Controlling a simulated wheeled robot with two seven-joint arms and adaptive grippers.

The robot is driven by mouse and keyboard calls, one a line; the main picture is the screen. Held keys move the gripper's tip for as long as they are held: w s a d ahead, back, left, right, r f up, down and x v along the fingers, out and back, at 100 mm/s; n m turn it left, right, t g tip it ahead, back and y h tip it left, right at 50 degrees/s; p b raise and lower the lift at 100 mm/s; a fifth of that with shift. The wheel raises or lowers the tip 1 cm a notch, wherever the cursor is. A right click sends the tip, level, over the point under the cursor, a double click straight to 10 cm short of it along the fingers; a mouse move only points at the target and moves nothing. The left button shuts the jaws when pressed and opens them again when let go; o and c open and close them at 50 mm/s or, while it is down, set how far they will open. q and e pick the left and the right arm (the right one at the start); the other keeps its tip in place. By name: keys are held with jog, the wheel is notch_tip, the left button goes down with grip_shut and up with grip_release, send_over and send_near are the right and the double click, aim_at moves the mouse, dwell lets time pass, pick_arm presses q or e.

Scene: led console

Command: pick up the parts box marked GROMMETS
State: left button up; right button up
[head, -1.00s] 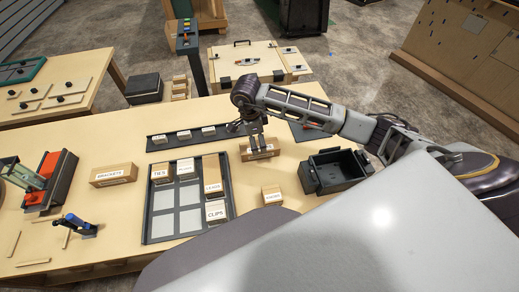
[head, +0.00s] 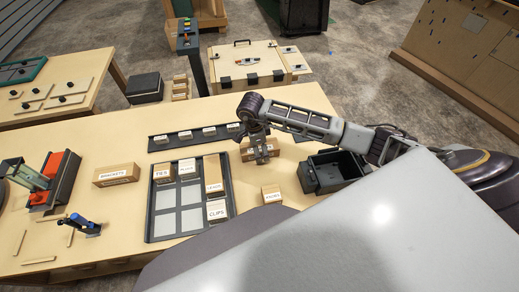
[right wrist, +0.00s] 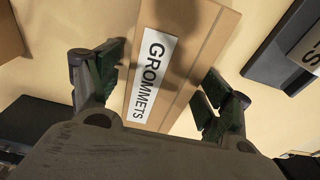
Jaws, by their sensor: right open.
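The parts box marked GROMMETS (right wrist: 190,45) is a tan carton with a white label, and it lies on the table in the right wrist view. In the head view the box (head: 272,146) is partly hidden behind my right gripper (head: 262,158). In the right wrist view my right gripper (right wrist: 157,95) is open, with one finger on each side of the box. A gap shows beside the fingers, and I cannot tell whether either one touches the box. My left gripper is not in view.
A divided tray (head: 150,215) with several marked boxes stands left of the gripper. A black bin (head: 325,180) stands to the right, and a small box (head: 271,194) in front. A dark strip (head: 160,143) with labels lies behind. A BRACKETS box (head: 116,175) is farther left.

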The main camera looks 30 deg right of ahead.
jog(key=shift+c, duration=0.3)
jog(key=c, duration=1.1)
jog(key=shift+r+b, duration=0.9)
jog(key=shift+r, duration=4.15)
